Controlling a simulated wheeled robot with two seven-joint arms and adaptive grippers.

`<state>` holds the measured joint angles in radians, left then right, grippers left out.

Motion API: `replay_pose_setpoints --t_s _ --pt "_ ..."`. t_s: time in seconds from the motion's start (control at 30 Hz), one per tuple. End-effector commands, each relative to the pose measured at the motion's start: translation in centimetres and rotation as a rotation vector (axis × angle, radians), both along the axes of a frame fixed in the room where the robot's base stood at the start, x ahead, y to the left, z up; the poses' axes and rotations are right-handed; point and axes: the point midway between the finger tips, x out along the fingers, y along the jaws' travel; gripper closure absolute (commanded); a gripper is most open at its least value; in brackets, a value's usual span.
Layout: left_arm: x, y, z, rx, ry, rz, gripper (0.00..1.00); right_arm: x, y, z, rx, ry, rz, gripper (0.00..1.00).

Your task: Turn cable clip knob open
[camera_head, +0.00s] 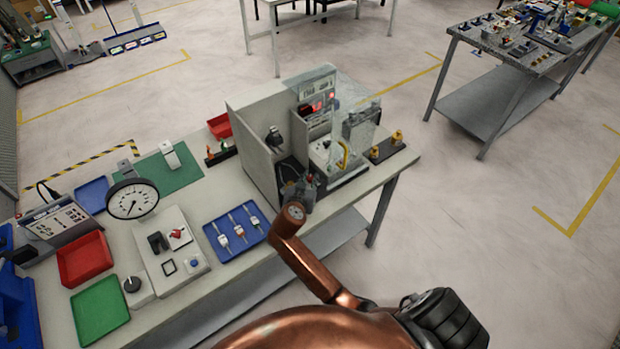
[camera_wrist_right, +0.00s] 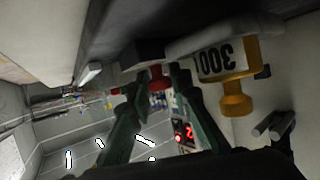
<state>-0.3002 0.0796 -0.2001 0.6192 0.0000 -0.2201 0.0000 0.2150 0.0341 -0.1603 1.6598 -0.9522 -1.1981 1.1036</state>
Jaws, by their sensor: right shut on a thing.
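My right gripper (camera_head: 303,192) is at the front opening of the grey-walled box on the bench, at the end of my copper arm. In the right wrist view its two dark green fingers (camera_wrist_right: 152,88) are shut on a red knob (camera_wrist_right: 158,78), which sits under a dark housing. The fingers hide part of the knob, and its turn angle cannot be read. A yellow knob (camera_wrist_right: 237,95) hangs beside it under a white numbered label (camera_wrist_right: 222,61). My left gripper is not in view.
The grey wall (camera_head: 252,150) stands close left of the gripper, with a clear panel (camera_head: 347,105) behind. A yellow cable (camera_head: 343,155) lies inside. A blue tray with several connectors (camera_head: 258,209), a round gauge (camera_head: 132,198), and red and green trays are farther left.

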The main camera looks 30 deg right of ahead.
Motion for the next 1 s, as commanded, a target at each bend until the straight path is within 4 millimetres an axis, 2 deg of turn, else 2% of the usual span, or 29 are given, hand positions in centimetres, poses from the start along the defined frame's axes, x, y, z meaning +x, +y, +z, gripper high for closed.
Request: replay_pose_setpoints --t_s 0.37,0.8,1.0 --pt "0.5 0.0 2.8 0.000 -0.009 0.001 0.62 -0.2 -0.1 0.4 0.002 0.001 0.220 1.00" --pt "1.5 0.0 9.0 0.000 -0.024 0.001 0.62 -0.2 -0.2 0.6 -0.003 0.003 0.579 1.00" --pt "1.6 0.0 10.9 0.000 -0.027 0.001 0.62 -0.1 -0.2 0.4 -0.002 0.002 0.688 1.00"
